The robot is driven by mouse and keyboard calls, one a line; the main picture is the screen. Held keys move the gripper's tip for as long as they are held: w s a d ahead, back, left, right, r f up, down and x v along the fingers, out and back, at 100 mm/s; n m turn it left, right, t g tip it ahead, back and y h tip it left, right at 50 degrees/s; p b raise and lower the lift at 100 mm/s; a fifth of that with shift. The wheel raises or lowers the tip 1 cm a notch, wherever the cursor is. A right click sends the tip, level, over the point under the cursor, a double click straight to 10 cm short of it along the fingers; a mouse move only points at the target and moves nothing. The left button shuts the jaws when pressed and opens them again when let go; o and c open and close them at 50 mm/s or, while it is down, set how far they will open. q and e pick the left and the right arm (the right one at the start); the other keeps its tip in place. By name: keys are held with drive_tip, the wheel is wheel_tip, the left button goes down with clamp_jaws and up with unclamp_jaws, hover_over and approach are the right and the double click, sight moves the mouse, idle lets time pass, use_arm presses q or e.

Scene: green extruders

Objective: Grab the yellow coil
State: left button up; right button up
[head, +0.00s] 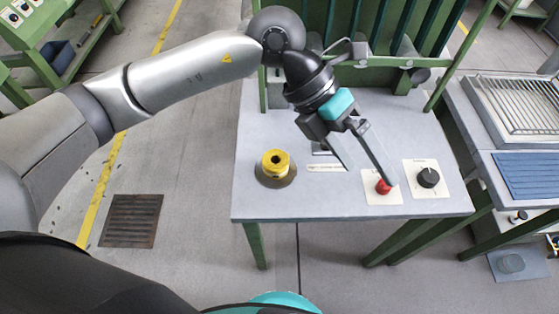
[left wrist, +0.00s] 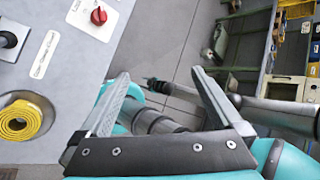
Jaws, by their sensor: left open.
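The yellow coil (head: 276,163) sits on a dark round base on the grey worktable (head: 300,205), left of the middle in the head view. In the left wrist view the coil (left wrist: 20,121) is at the left edge, outside the jaws. My left gripper (head: 369,172) is open and empty above the table, to the right of the coil and near the red button (head: 383,187). The left wrist view shows nothing between the fingers of this gripper (left wrist: 160,73). What looks like my right gripper (left wrist: 155,86) is small and partly hidden there; its jaws are unclear.
A black knob (head: 428,177) on a white plate stands at the table's right. A label strip (head: 327,168) lies beside the coil. A green frame (head: 440,85) rises at the back. Another bench with a blue grille (head: 530,173) is to the right. The table's front left is clear.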

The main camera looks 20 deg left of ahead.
use_arm(q)
drive_tip(key=w+a+f+t+y, duration=0.1)
drive_tip(key=w+a+y, duration=0.1)
drive_tip(key=a, duration=0.2)
drive_tip(key=w+a+f+y, duration=0.2)
drive_tip(key=a+y, duration=0.1)
drive_tip(key=a, duration=0.2)
drive_tip(key=n+t+y, duration=0.1)
drive_tip(key=y, duration=0.2)
approach(274, 162)
drive_tip(key=shift+s+d+f+b, duration=0.25)
drive_tip(key=shift+s+f+b, duration=0.6)
drive_tip(key=shift+s+f, duration=0.2)
drive_tip(key=shift+f, duration=0.65)
wheel_tip(274, 162, down, 4)
drive_tip(key=shift+w+d+r+b, duration=0.1)
drive_tip(key=shift+w+r+b, duration=0.05)
drive_tip(key=shift+b, duration=0.4)
drive_tip(key=shift+f, duration=0.35)
drive_tip(key=c, duration=1.4)
use_arm(e)
drive_tip(key=f, duration=0.1)
drive_tip(key=w+d, duration=0.1)
drive_tip(key=f, duration=0.1)
drive_tip(key=shift+w+d+f, duration=0.25)
drive_tip(key=shift+w+f, duration=0.1)
drive_tip(key=shift+w, duration=0.05)
